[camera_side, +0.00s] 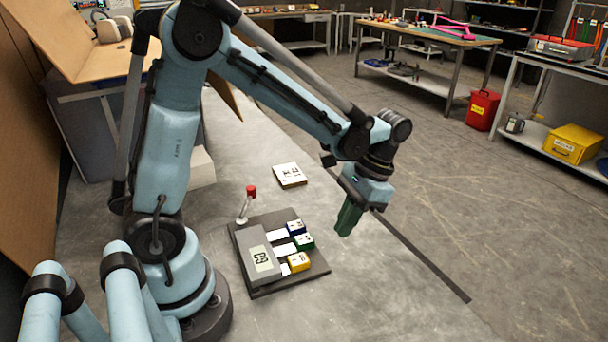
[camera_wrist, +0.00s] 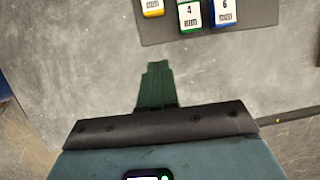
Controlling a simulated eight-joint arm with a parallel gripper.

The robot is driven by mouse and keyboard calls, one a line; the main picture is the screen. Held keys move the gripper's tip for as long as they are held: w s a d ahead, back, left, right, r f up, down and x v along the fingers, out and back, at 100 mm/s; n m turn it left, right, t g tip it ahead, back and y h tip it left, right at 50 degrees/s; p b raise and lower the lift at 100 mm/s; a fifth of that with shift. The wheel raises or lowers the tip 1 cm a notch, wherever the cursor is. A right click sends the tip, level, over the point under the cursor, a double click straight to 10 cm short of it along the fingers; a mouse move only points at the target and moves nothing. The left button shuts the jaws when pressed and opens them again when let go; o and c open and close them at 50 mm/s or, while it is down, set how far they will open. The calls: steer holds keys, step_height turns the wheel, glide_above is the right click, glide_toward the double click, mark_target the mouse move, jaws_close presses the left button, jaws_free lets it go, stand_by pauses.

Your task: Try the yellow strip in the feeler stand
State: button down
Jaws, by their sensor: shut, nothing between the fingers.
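My gripper (camera_side: 345,232) points down in the air to the right of the stand, apart from all strips. Its green fingers (camera_wrist: 158,66) are shut and empty.
A green strip (camera_side: 304,241) marked 4 and a blue strip (camera_side: 296,228) marked 6 sit beside the yellow one. A red-knobbed lever (camera_side: 249,193) stands at the stand's back.

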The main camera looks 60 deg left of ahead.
mark_target(319, 261)
steer(key=x, duration=0.4)
steer(key=shift+s+a+r, duration=0.1)
steer(key=shift+s, duration=1.85)
